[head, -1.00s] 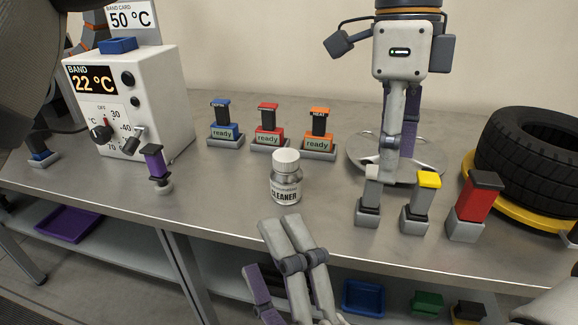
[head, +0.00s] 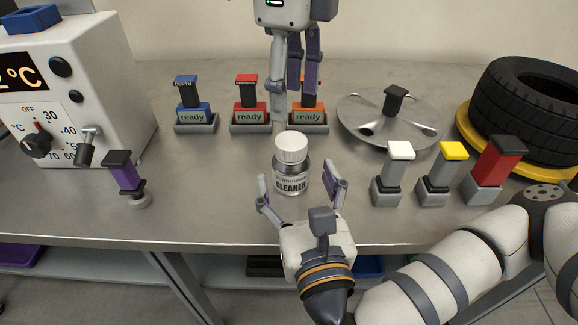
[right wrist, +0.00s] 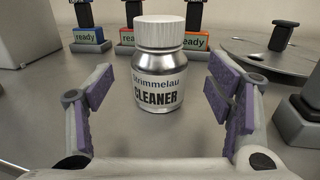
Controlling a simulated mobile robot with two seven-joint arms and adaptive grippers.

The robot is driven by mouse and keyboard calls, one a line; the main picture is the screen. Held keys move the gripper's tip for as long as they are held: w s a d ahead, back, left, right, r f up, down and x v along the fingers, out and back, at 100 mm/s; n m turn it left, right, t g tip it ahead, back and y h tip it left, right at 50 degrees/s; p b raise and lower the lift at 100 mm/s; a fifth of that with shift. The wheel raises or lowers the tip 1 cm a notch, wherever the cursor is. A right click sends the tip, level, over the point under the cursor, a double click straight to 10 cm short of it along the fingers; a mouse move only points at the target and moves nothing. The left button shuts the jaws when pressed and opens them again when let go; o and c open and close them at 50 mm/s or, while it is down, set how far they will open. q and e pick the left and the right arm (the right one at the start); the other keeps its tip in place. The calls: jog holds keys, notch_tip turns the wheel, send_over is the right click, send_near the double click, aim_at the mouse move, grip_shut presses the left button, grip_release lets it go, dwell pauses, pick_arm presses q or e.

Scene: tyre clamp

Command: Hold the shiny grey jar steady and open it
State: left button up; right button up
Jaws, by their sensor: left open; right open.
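The shiny grey jar (head: 291,178) stands upright on the metal bench, with a white lid (head: 291,149) on it and a label reading CLEANER. In the right wrist view the jar (right wrist: 158,85) is straight ahead, beyond the fingertips. My right gripper (head: 302,190) is open in front of the jar, its fingers spread to either side and not touching it as far as I can see. My left gripper (head: 295,105) is open and points down behind the jar, near the ready blocks, clear of the lid.
Blue (head: 194,112), red (head: 248,112) and orange (head: 312,115) ready blocks stand behind the jar. A purple handle (head: 124,175) and the temperature box (head: 110,70) are on the left.

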aim_at(291, 140)
jog(key=shift+w+a, duration=0.2)
jog(key=shift+w, duration=0.7)
jog(key=shift+w+a, duration=0.15)
jog(key=shift+w, duration=0.75)
grip_shut()
pick_arm(q)
jog(key=m, duration=0.6)
jog(key=shift+m, duration=0.3)
jog(key=m, duration=0.6)
jog(key=shift+f+m, duration=0.25)
jog(key=shift+m, duration=0.25)
notch_tip(291, 140, down, 8)
jog(key=shift+r, duration=0.25)
jog(key=shift+c, duration=0.2)
